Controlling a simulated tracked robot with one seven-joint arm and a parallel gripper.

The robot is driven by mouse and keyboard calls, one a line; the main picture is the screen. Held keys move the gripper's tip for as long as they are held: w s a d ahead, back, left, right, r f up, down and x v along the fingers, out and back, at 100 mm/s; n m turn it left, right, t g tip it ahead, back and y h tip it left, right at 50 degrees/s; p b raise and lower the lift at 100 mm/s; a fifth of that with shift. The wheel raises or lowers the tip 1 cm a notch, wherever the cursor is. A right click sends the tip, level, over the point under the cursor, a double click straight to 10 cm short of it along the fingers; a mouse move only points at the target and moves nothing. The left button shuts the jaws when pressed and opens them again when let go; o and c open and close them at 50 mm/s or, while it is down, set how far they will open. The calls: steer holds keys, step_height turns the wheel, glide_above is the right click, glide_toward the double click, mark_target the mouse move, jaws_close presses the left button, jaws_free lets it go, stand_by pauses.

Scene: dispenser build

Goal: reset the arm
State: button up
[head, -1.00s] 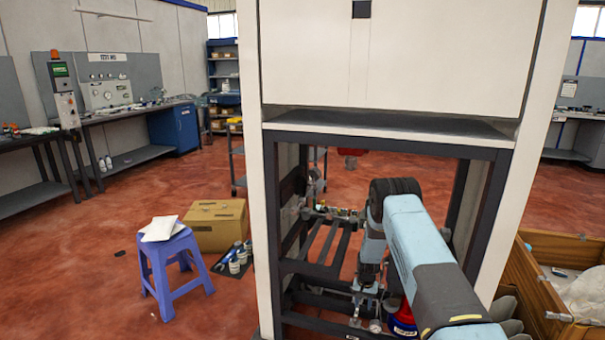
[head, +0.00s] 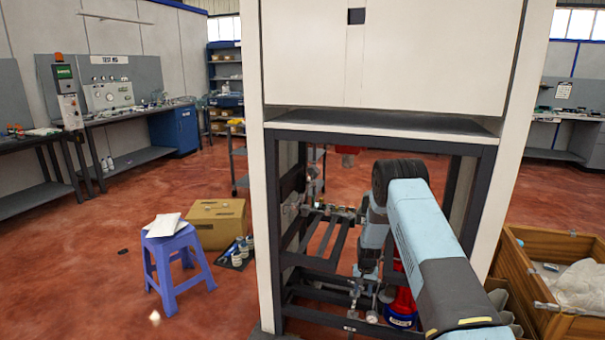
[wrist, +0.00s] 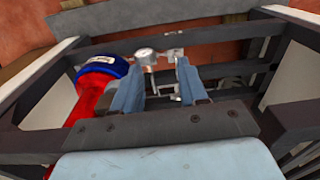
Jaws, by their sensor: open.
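My arm reaches from the lower right into the open lower bay of the white dispenser cabinet (head: 390,60) in the head view. My gripper (wrist: 158,72) shows in the wrist view with its two blue-grey fingers apart and nothing between them. A round gauge (wrist: 146,56) and metal fittings lie beyond the fingertips. In the head view my gripper's fingers are hard to make out behind the arm and among the pipework.
Dark frame bars (head: 318,262) surround the arm inside the bay. A red cylinder with a blue band (wrist: 101,68) stands left of the gripper. A purple stool (head: 172,265), a cardboard box (head: 217,222) and a wooden crate (head: 560,322) stand outside the cabinet.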

step_height(320, 180, up, 25)
steer(key=s+t, duration=0.1)
steer(key=s, duration=0.1)
steer(key=s+r+t, duration=0.1)
steer(key=s+r, duration=0.3)
steer(key=r, duration=0.3)
steer(key=s+r+n, duration=0.1)
steer(key=s+r, duration=0.3)
steer(key=r, duration=0.3)
steer(key=s+r+t, duration=0.1)
steer(key=s+r, duration=0.3)
steer(key=r, duration=0.2)
steer(key=s+a+r+n, duration=0.1)
steer(key=s+r, duration=1.1)
steer(key=s, duration=0.4)
steer(key=s+r+n+t, duration=0.1)
steer(key=s+t, duration=0.1)
steer(key=s, duration=1.8)
steer(key=shift+r, duration=0.3)
steer(key=shift+d, duration=0.1)
